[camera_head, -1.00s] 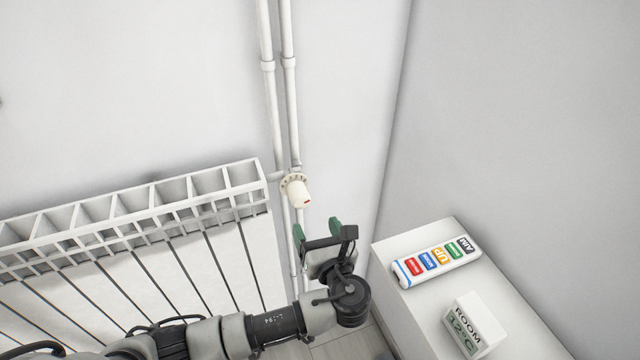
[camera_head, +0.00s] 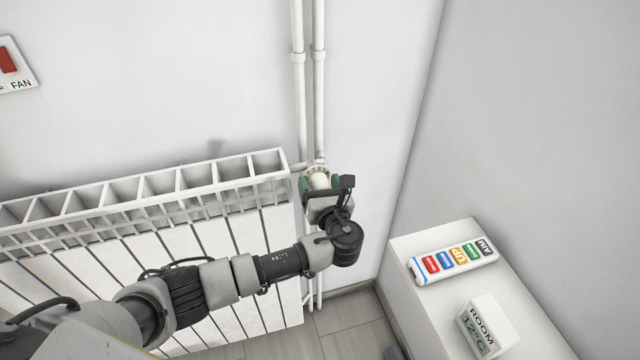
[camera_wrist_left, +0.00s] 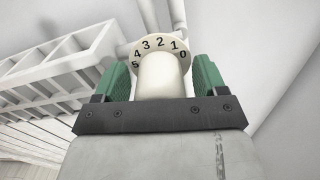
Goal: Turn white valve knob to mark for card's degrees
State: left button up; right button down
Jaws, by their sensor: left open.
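The white valve knob (camera_head: 319,181) sits on the pipes at the right end of the radiator. In the left wrist view the knob (camera_wrist_left: 163,77) stands in front of a collar dial (camera_wrist_left: 160,47) with black numbers 0 to 5. My left gripper (camera_head: 320,184) is open, with a green finger on each side of the knob. In the left wrist view the gripper's fingers (camera_wrist_left: 163,80) show small gaps to the knob. The knob's red mark is not visible now. My right gripper is not in view.
Two vertical pipes (camera_head: 308,80) run up the wall. A white cabinet (camera_head: 420,300) at right holds a remote (camera_head: 453,260) with coloured buttons. A FAN plate (camera_head: 18,65) hangs at the upper left.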

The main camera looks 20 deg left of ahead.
pick_arm(q)
jog(key=c, duration=0.9)
